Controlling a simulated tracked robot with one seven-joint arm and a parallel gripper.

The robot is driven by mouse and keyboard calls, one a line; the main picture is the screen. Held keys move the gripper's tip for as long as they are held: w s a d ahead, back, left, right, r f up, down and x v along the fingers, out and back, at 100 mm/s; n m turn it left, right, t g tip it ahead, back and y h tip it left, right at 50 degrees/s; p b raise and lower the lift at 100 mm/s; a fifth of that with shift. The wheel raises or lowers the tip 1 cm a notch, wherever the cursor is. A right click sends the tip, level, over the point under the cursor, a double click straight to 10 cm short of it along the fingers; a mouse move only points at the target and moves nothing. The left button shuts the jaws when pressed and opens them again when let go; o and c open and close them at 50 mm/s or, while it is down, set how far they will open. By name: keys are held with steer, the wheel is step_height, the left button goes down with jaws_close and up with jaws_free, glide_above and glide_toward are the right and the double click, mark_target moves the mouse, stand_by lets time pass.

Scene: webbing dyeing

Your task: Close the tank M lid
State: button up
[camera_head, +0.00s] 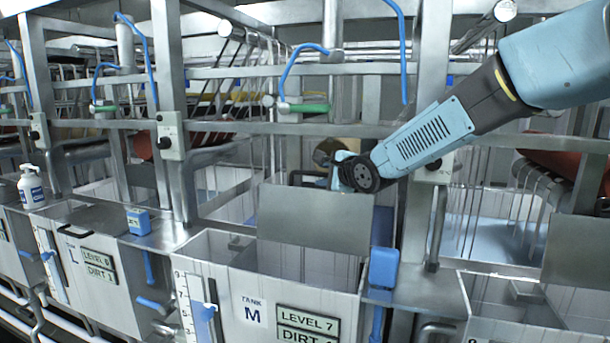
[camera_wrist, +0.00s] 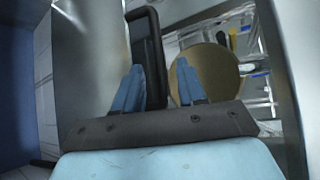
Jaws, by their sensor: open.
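Tank M (camera_head: 285,305) stands at the front centre of the head view, with its top open. Its lid (camera_head: 315,216) is a plain grey metal panel standing upright at the back of the opening. My gripper (camera_head: 328,174) is at the lid's upper edge, partly hidden behind it. In the wrist view, my gripper (camera_wrist: 159,66) is open, with two blue fingers apart. A black handle (camera_wrist: 147,45) on the grey lid (camera_wrist: 85,65) shows beside and partly behind the left finger. I cannot tell whether they touch.
A blue box (camera_head: 383,267) sits at tank M's right corner. Tank L (camera_head: 90,265), with a black lid handle, is at the left. Another open tank (camera_head: 520,305) is at the right. Metal posts and rails (camera_head: 175,110) stand behind. A round tan object (camera_wrist: 208,72) shows beyond the fingers.

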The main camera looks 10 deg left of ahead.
mark_target(319, 174)
steer(key=shift+x, duration=1.5)
steer(key=shift+c, duration=0.5)
jaws_close()
